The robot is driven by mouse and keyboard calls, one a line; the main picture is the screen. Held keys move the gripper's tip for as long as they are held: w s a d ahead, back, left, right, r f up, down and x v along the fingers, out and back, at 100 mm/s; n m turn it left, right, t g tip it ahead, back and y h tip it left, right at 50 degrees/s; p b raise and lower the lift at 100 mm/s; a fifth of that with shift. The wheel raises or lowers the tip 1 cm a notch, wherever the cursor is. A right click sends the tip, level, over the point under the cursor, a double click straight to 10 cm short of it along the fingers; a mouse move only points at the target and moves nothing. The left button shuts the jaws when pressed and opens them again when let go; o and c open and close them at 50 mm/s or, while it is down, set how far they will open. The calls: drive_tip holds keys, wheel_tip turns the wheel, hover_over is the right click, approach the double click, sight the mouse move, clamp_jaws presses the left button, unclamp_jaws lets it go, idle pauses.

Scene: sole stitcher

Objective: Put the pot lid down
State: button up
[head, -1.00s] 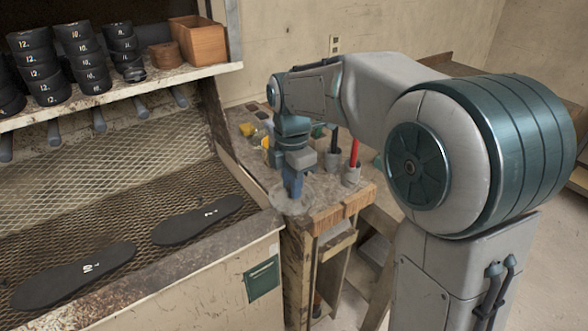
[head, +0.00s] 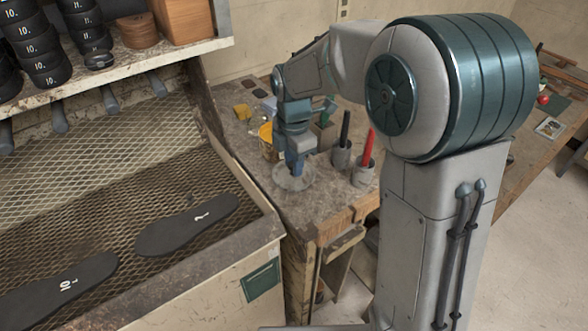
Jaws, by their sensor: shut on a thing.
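The pot lid (head: 283,184) is a round, greyish, glassy-looking disc with a raised middle. It lies flat and level over the front left part of the small worktable (head: 334,208). My gripper (head: 295,169) points straight down above the lid and is shut on its middle. The fingers hide the part they grip. I cannot tell whether the lid's rim touches the tabletop or hangs just above it.
Behind the lid stands a yellow pot (head: 266,140). To its right are a grey cup with a black handle (head: 341,155) and one with a red handle (head: 364,170). A mesh bench with black soles (head: 187,226) is at left. The tabletop in front is clear.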

drive_tip(key=shift+f, duration=1.55)
drive_tip(key=shift+f, duration=0.15)
drive_tip(key=o, duration=1)
